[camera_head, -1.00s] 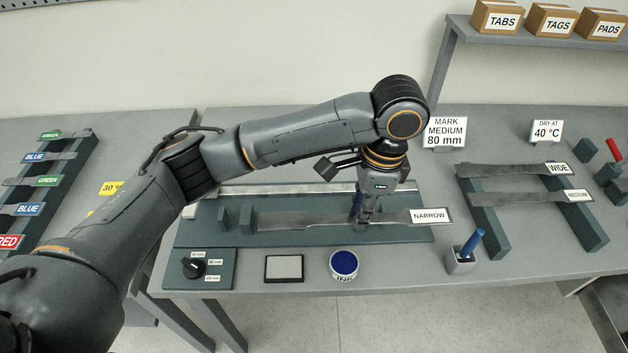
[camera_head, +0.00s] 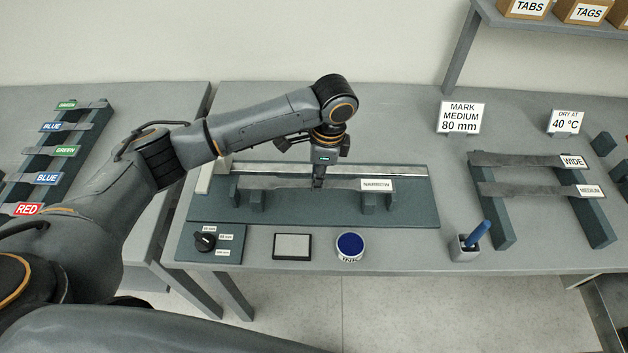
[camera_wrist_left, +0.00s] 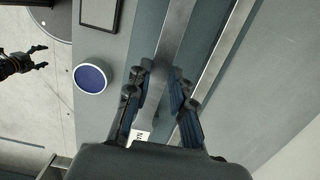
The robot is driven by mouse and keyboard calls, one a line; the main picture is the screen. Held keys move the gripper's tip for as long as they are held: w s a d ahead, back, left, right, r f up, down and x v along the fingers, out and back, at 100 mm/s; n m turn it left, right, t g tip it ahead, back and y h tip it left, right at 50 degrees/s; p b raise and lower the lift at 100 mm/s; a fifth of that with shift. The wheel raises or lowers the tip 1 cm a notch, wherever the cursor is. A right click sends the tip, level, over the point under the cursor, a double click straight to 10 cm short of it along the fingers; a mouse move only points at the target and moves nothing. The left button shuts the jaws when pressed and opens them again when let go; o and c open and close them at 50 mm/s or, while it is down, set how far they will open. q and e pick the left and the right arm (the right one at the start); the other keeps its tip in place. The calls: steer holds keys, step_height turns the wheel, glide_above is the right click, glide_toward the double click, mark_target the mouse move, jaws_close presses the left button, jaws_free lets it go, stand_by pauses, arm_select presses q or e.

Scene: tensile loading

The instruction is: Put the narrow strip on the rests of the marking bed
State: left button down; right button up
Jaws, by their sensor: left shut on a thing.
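The narrow strip (camera_head: 345,184) is a long grey metal strip with a white NARROW label at its right end. My left gripper (camera_head: 318,185) is shut on it near its middle. In the left wrist view, the strip (camera_wrist_left: 173,45) runs between the fingers of that gripper (camera_wrist_left: 158,100). The strip lies lengthwise over the rests (camera_head: 257,201) of the marking bed (camera_head: 310,213), with its ends over the left and right rests. I cannot tell whether it touches them. My right gripper (camera_wrist_left: 38,58) shows open and empty at the left of the wrist view.
In front of the bed are a dial box (camera_head: 205,243), a pad (camera_head: 292,247), a blue ink pot (camera_head: 350,246) and a holder with a blue-handled tool (camera_head: 468,246). A rack (camera_head: 497,225) with the wide and medium strips stands at right. A pale rail runs behind the rests.

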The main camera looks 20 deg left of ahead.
arm_select(q)
steer(key=shift+w+a+f, duration=0.1)
steer(key=shift+a+f, duration=0.05)
steer(key=shift+a, duration=0.05)
steer(key=f, duration=0.3)
steer(key=shift+w+a+f+p, duration=0.1)
steer(key=shift+w+a+p, duration=0.05)
steer(key=shift+a+p, duration=0.2)
steer(key=shift+f, duration=0.3)
steer(key=shift+d, duration=0.1)
arm_select(e)
steer(key=shift+s+a+r, duration=0.15)
steer(key=shift+s+r, duration=0.05)
steer(key=shift+s, duration=0.4)
steer(key=shift+s+a+r, duration=0.1)
steer(key=shift+s+r, duration=0.05)
steer(key=shift+s, duration=0.45)
arm_select(q)
steer(key=shift+f, duration=0.1)
arm_select(e)
steer(key=shift+w, duration=0.15)
arm_select(q)
steer(key=c, duration=1.2)
jaws_free()
steer(key=shift+o, duration=0.2)
arm_select(e)
steer(key=shift+w+d, duration=0.1)
steer(key=shift+w, duration=0.1)
